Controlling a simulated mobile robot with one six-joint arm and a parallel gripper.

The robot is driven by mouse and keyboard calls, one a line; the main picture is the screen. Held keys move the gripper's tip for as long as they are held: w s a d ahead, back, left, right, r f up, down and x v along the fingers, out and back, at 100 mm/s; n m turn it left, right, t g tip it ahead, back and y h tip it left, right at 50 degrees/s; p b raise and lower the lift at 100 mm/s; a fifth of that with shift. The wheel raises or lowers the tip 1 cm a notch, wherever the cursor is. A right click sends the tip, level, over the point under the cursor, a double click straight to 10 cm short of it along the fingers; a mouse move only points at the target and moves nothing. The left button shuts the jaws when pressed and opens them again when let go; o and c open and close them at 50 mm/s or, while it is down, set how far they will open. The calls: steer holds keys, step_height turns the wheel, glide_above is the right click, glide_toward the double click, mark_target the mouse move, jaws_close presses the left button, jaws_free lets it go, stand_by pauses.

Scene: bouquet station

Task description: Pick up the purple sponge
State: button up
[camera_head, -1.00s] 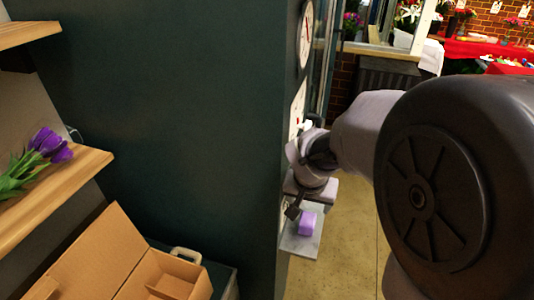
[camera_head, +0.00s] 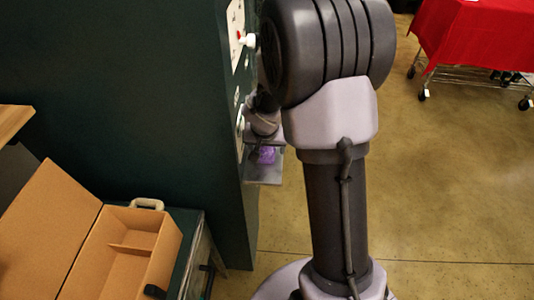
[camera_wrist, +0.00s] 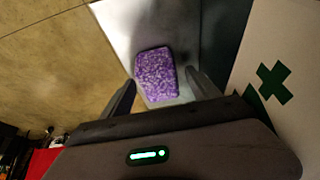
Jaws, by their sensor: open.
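The purple sponge (camera_wrist: 157,75) lies on a small grey shelf (camera_wrist: 125,35) in the wrist view. In the head view the sponge (camera_head: 267,155) shows on the same shelf (camera_head: 262,176), fixed to the dark green wall. My gripper (camera_wrist: 160,92) is open, with one finger on each side of the sponge's near end. I cannot tell whether either finger touches it. In the head view my arm hides most of the gripper.
A white panel with a green cross (camera_wrist: 273,82) stands close on the right in the wrist view. An open cardboard box (camera_head: 125,250) sits at the lower left of the head view. A red-covered cart (camera_head: 465,35) stands far right, with open floor (camera_head: 440,180) before it.

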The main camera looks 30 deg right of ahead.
steer(key=shift+r, duration=0.1)
steer(key=c, duration=1.4)
steer(key=shift+r, duration=0.25)
step_height(320, 180, up, 4)
steer(key=shift+f+p, duration=0.15)
steer(key=shift+p, duration=1.1)
steer(key=shift+s+a+r+b, duration=0.15)
steer(key=shift+s+a+b, duration=0.65)
steer(key=shift+s, duration=1.8)
steer(key=shift+s+a+r+b, duration=0.1)
steer(key=shift+s+a+b, duration=0.65)
steer(key=shift+s, duration=1.8)
steer(key=shift+s+a+r+b, duration=0.15)
steer(key=shift+s+a+b, duration=0.6)
steer(key=shift+s, duration=1.85)
